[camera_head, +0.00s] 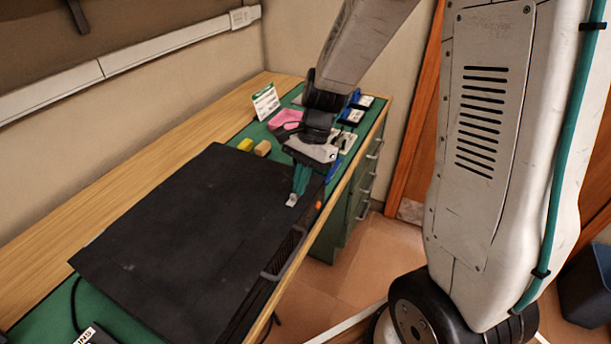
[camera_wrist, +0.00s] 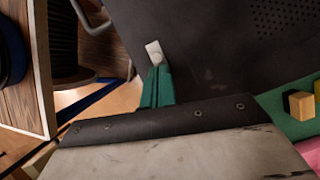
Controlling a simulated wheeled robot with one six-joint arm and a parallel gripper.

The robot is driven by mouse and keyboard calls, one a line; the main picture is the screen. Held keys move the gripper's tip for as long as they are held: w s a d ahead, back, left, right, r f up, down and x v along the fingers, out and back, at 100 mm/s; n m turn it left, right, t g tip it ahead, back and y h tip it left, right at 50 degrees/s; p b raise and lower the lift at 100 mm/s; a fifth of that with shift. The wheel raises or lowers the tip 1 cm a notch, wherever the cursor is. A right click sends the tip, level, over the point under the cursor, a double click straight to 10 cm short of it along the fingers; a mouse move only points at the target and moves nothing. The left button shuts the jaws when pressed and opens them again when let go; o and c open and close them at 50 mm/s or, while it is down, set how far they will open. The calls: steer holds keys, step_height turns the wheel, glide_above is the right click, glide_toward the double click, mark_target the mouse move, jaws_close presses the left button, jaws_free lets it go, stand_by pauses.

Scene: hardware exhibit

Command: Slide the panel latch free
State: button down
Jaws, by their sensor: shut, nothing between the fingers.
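The large black panel (camera_head: 190,235) lies flat on the desk and also fills the upper middle of the wrist view (camera_wrist: 205,70). A small pale metal tab (camera_head: 291,200), which looks like the latch, sits near the panel's right edge; it also shows in the wrist view (camera_wrist: 154,50). My gripper (camera_head: 296,192) reaches down over that edge with its teal fingers shut and empty. In the wrist view its fingertips (camera_wrist: 156,70) are right at the tab's near end. I cannot tell whether they touch it. The tab's near end is partly hidden by the fingers.
A carry handle (camera_head: 285,257) stands out from the panel's front side. Yellow and tan blocks (camera_head: 263,148), a pink tray (camera_head: 286,121) and a small sign (camera_head: 266,101) stand behind the panel. Green drawers (camera_head: 352,207) are below the desk's right edge.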

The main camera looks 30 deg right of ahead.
stand_by(0.3)
steer(key=shift+d, duration=0.15)
steer(key=d, duration=0.1)
steer(key=w+d+r, duration=0.1)
steer(key=w+d, duration=0.1)
steer(key=d, duration=0.1)
steer(key=shift+w+d+r, duration=0.1)
steer(key=shift+r, duration=0.1)
steer(key=s+v, duration=0.1)
steer(key=v, duration=0.7)
steer(key=shift+w+r, duration=0.2)
steer(key=shift+w, duration=0.2)
steer(key=shift+d, duration=0.1)
